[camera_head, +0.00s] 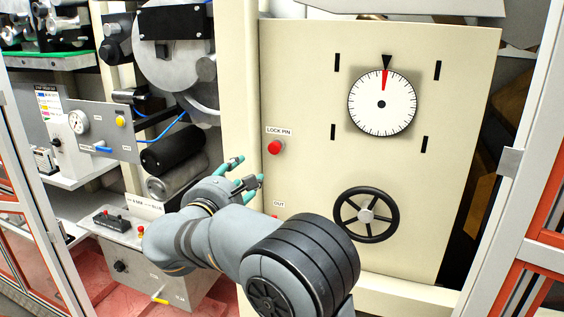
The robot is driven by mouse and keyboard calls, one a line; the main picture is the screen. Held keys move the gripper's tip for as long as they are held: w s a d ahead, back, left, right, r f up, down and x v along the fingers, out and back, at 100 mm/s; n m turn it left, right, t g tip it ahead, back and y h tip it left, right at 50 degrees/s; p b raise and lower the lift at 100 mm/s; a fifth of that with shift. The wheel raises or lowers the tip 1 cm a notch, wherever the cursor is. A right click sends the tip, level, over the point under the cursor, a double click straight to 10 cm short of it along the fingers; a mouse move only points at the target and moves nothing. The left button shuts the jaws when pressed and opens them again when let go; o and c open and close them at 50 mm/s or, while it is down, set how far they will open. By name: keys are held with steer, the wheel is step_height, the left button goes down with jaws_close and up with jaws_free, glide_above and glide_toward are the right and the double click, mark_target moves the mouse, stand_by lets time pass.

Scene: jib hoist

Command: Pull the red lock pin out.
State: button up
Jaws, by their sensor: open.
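The red lock pin (274,147) is a round red knob on the cream panel (300,90), just under the "LOCK PIN" label. My gripper (248,172) is open and empty, below and to the left of the pin. Its teal-tipped fingers are apart from the knob in the picture; the exact depth gap is hard to judge. My arm comes up from the bottom and hides part of the lower panel.
A black handwheel (366,214) and a white dial (382,103) with a red pointer are on the same panel, right of the pin. An "OUT" label (279,204) is below the pin. Rollers (175,152) and a control box (130,236) stand left.

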mark_target(273, 150)
steer(key=w+d+r+n+p, duration=0.1)
steer(key=w+d, duration=0.1)
steer(key=w+d+r+n+h+p, duration=0.1)
steer(key=w+d+n, duration=0.1)
steer(key=w, duration=0.1)
steer(key=w+d+r+n+h+p, duration=0.1)
steer(key=w+d+p, duration=0.1)
steer(key=shift+w+r+t, duration=0.1)
steer(key=shift+w+t, duration=0.15)
steer(key=shift+t, duration=0.05)
steer(key=shift+w+d, duration=0.3)
steer(key=shift+w, duration=0.35)
steer(key=shift+c, duration=0.4)
jaws_close()
